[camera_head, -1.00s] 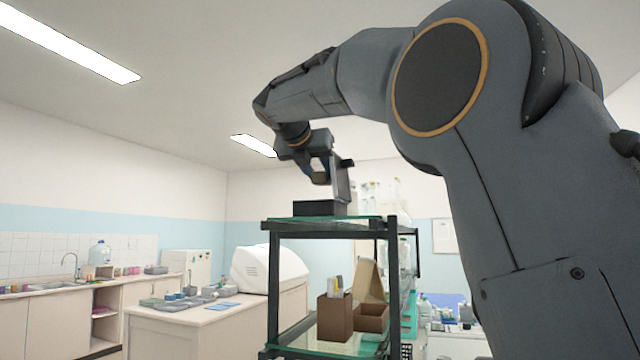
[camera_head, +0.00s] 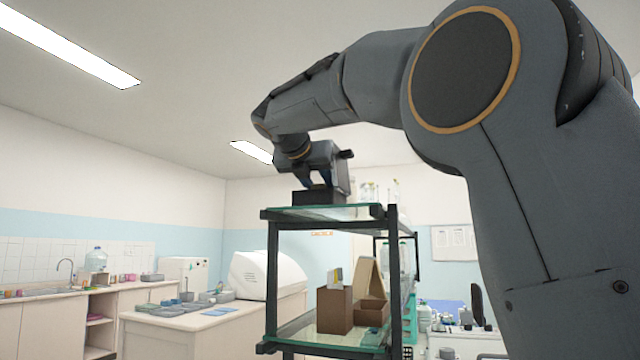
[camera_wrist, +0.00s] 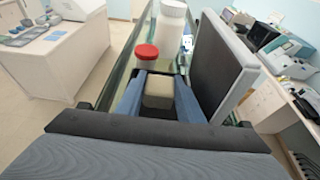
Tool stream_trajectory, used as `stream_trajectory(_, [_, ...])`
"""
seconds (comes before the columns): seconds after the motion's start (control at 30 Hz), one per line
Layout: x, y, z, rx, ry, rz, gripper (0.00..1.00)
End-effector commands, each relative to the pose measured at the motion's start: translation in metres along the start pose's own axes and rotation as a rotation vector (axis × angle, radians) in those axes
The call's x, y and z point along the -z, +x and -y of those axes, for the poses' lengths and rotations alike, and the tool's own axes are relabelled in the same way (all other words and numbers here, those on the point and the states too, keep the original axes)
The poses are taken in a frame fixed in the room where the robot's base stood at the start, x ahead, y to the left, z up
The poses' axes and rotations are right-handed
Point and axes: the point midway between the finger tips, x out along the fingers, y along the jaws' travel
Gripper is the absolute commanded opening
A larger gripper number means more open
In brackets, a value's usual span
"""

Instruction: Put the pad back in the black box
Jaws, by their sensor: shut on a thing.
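The black box (camera_head: 316,198) stands on the glass top shelf of a rack in the head view. Its lid is raised upright and shows as a tall grey panel (camera_wrist: 222,68) on the right in the wrist view. My gripper (camera_head: 317,186) points down with its fingers at the box's opening. In the wrist view the blue fingers of my gripper (camera_wrist: 160,88) are shut on the pad (camera_wrist: 158,92), a small beige block. In the head view the pad is hidden. I cannot tell whether it touches the box's bottom.
A red-lidded jar (camera_wrist: 147,52) and a larger white jar (camera_wrist: 171,18) stand beyond the box on the shelf. The lower shelf holds a brown box (camera_head: 334,310) and an open brown box. A bench (camera_head: 185,335) with grey trays stands to the left.

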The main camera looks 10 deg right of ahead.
Motion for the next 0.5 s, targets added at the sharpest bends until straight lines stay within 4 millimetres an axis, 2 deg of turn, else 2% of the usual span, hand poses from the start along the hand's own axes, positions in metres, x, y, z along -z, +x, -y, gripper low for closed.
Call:
stream_trajectory(0.13, [0.0072, 0.0027, -0.0003, -0.001, -0.001, 0.000, 0.09])
stream_trajectory(0.43, [0.0081, 0.0029, -0.0002, -0.001, 0.000, 0.000, 0.09])
stream_trajectory(0.47, [0.0081, 0.0029, -0.0002, -0.001, 0.000, 0.000, 0.39])
stream_trajectory(0.5, [0.0081, 0.0029, -0.0002, -0.001, 0.000, 0.000, 0.45])
